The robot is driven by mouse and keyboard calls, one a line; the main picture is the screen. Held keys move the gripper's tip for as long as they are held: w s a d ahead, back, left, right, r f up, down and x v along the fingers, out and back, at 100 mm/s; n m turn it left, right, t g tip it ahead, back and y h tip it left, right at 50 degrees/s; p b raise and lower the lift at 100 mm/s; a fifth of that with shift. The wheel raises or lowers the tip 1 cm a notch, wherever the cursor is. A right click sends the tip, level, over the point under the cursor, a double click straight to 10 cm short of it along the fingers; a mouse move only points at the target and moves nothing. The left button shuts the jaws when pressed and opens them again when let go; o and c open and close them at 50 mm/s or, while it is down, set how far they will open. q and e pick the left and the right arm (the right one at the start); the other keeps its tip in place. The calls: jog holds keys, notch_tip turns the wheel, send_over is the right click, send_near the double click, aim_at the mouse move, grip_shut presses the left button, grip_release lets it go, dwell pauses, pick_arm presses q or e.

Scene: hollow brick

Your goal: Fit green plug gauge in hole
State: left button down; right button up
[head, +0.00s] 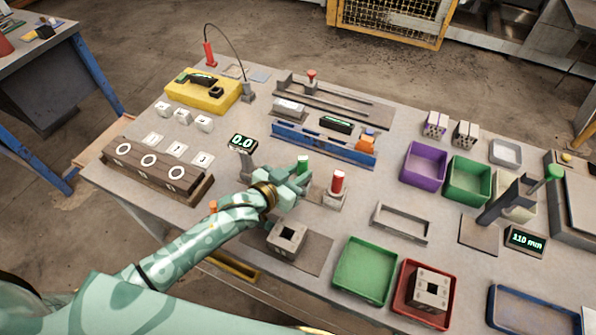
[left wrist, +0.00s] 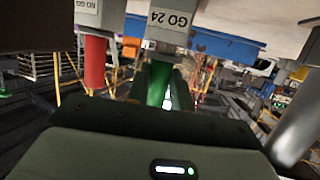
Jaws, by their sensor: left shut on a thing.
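The green plug gauge (head: 303,162) shows its green top at my left gripper (head: 298,180) in the head view. In the left wrist view, which looks upside down, its green handle (left wrist: 158,84) is between the fingers of my left gripper (left wrist: 160,92), which is shut on it. A grey block marked GO 24 (left wrist: 168,40) adjoins the handle; I cannot tell whether it is part of the gauge or a stand. A hollow brick (head: 291,235) with a square hole lies on a dark mat, nearer the front edge than the gripper. My right gripper is out of view.
A red plug gauge (head: 338,182) stands upright just right of my left gripper. A red tray (head: 447,316) holds another hollow brick (head: 430,290), beside an empty green tray (head: 364,270). A small 0.0 display (head: 242,142) stands left of the gripper.

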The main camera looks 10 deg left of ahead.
pick_arm(q)
jog(key=shift+f, duration=0.4)
jog(key=c, duration=1.1)
grip_release()
jog(key=shift+c, duration=0.2)
jog(key=shift+s+a, duration=0.1)
jog(key=p+v, duration=0.2)
jog(key=v, duration=1.4)
jog(key=shift+p, duration=0.35)
